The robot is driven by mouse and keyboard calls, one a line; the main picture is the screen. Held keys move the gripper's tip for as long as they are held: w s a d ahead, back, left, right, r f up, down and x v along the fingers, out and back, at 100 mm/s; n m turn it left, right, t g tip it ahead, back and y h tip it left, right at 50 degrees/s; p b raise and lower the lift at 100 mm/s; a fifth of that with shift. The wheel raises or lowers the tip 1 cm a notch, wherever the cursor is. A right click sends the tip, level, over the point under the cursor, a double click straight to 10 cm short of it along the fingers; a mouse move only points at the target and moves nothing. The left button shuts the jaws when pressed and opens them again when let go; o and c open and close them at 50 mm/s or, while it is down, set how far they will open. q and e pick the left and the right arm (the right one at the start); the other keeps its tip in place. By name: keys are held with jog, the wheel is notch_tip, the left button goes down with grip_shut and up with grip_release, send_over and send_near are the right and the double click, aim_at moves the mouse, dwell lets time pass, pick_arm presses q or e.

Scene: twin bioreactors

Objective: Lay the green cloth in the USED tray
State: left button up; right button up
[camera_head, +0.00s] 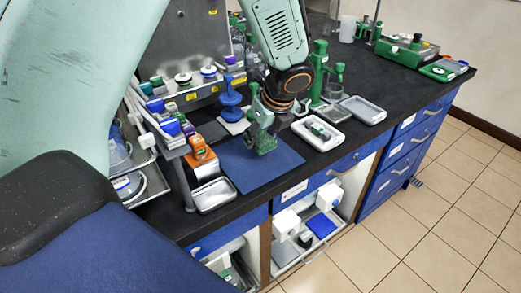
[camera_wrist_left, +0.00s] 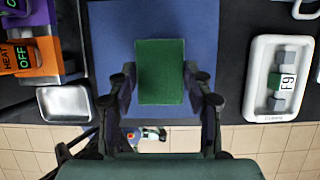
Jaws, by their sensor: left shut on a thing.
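The green cloth (camera_wrist_left: 160,72) shows in the left wrist view as a small dark-green rectangle between my fingers. My left gripper (camera_head: 263,140) is shut on it over the blue mat (camera_head: 243,172); I cannot tell whether the cloth touches the mat. In the head view the cloth (camera_head: 266,146) is a small green patch, mostly hidden by the fingers. No tray label reads clearly as USED. An empty pale tray (camera_head: 362,110) lies right of the mat, past a white tray (camera_head: 301,127) holding small blocks. My right gripper is not in view.
A small metal tray (camera_head: 213,195) sits at the mat's left, by an orange device (camera_head: 198,151). A blue stand (camera_head: 231,108) and a green stand (camera_head: 319,70) rise behind. Several caps line the shelf (camera_head: 190,95). The bench's front edge is close to the mat.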

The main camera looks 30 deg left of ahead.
aim_at(262, 140)
pick_arm(q)
jog(key=shift+a+f, duration=0.1)
jog(key=shift+f, duration=0.4)
jog(key=a+f, duration=0.1)
jog(key=s+f+b, duration=0.1)
jog(key=f, duration=0.1)
jog(key=shift+a, duration=0.4)
jog(key=shift+w+d, duration=0.4)
jog(key=shift+d, duration=0.35)
jog(key=o, duration=0.8)
jog(key=shift+s+a, duration=0.2)
jog(key=shift+a, duration=0.1)
jog(key=o, duration=0.3)
jog(key=shift+s+a, duration=0.15)
jog(key=shift+a, duration=0.1)
jog(key=shift+o, duration=0.5)
jog(key=shift+w+d, duration=0.25)
jog(key=shift+d, duration=0.1)
